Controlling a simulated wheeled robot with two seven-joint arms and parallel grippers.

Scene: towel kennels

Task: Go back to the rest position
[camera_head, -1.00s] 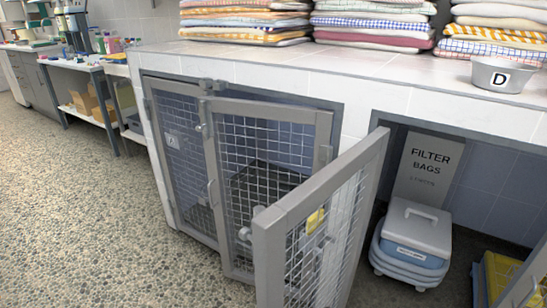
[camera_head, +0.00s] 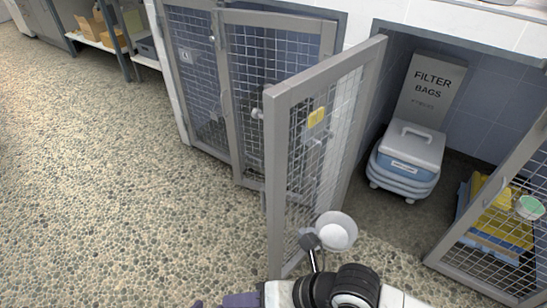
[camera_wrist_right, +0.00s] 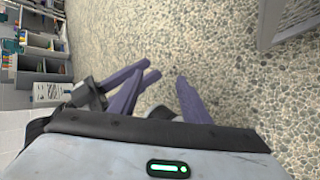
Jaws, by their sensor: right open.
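My right arm comes in at the bottom of the head view, with the purple fingers of my right gripper (camera_head: 238,300) partly cut off by the lower edge. In the right wrist view my right gripper (camera_wrist_right: 162,78) is open, with bare pebbled floor showing between its fingers. More purple finger pieces and a dark body show at the left of that view; they look like my left gripper (camera_wrist_right: 125,82), but overlap hides whether it is open. I see nothing held in the right gripper.
An open mesh door (camera_head: 280,175) stands out towards me, just beyond my right arm. Behind it are mesh kennel fronts (camera_head: 230,100). A blue and white carrier (camera_head: 409,150) and a filter bags box (camera_head: 432,85) stand in the open bay. Pebbled floor (camera_head: 110,200) at left is clear.

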